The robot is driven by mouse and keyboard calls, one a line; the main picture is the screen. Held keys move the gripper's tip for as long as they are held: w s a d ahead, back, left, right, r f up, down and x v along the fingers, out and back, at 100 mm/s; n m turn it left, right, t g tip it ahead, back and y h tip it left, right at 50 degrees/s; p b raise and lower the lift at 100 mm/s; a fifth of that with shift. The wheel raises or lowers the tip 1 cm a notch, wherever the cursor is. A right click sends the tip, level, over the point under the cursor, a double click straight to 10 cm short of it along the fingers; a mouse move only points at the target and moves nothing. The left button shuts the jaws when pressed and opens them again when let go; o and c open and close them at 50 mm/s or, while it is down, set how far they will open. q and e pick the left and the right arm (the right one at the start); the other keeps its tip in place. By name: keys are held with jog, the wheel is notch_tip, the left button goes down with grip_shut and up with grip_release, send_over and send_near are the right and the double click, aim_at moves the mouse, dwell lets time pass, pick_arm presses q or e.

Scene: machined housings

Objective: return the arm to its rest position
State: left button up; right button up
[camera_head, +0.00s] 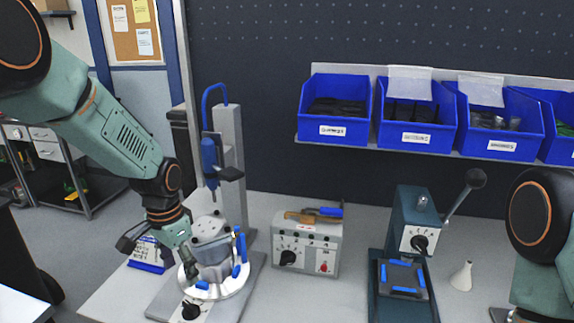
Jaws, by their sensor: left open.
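My left arm comes in from the upper left and bends down at the wrist. My left gripper (172,246) is open, at the left side of a grey machined housing (213,254). The housing sits on a round white plate (230,286) with blue clamps around it. One finger hangs in front of the plate's left edge; whether it touches the housing I cannot tell. Nothing shows between the fingers. My right arm shows only in part at the right edge, and its gripper is out of view.
A column with a blue screwdriver (209,155) rises behind the housing. A grey control box (306,245) stands in the middle. A lever press (408,235) and a white cone (461,276) are to its right. Blue bins (334,108) line the back wall. The front middle bench is clear.

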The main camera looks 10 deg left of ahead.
pick_arm(q)
jog(key=s+d+f+n, duration=0.1)
jog(key=s+d+f, duration=0.2)
jog(key=s+f, duration=0.5)
jog(key=s+d+f+n, duration=0.2)
jog(key=s+d+f, duration=0.2)
jog(key=s+f, duration=0.4)
jog(key=s+f+n, duration=0.3)
jog(key=s, duration=1.3)
notch_tip(320, 180, down, 16)
jog(key=b, duration=1.6)
jog(key=shift+d, duration=0.3)
jog(key=shift+r, duration=0.2)
jog(key=shift+c, duration=0.2)
